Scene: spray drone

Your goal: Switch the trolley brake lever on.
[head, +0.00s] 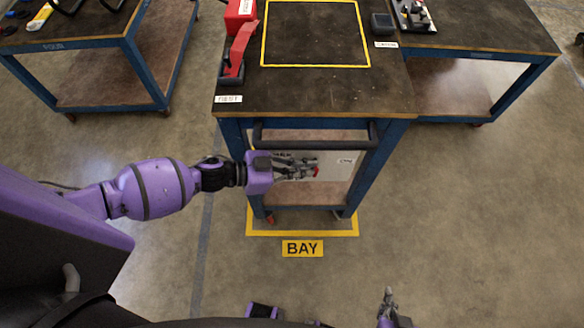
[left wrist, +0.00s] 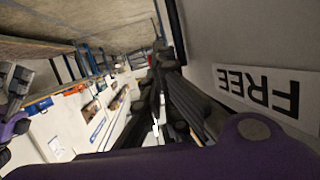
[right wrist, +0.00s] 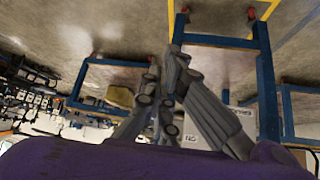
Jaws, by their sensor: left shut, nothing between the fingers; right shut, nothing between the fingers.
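The trolley (head: 313,90) stands at the yellow-marked bay, with a white brake panel (head: 335,187) below its black handle bar. The panel bears an ON label (head: 346,161) at its right, and a FREE label (left wrist: 257,90) shows in the left wrist view. A small red tip (head: 316,171), seemingly the brake lever's, shows at my left gripper's fingertips; the rest of the lever is hidden. My left gripper (head: 304,170) is shut and empty in front of the panel; contact with the lever cannot be told. My right gripper (head: 388,298) is shut and empty, low and well away from the trolley.
The black handle bar (head: 315,133) spans the trolley's near side just above my left gripper. Other blue-framed tables (head: 95,42) stand left and right. The floor (head: 470,220) at right is clear.

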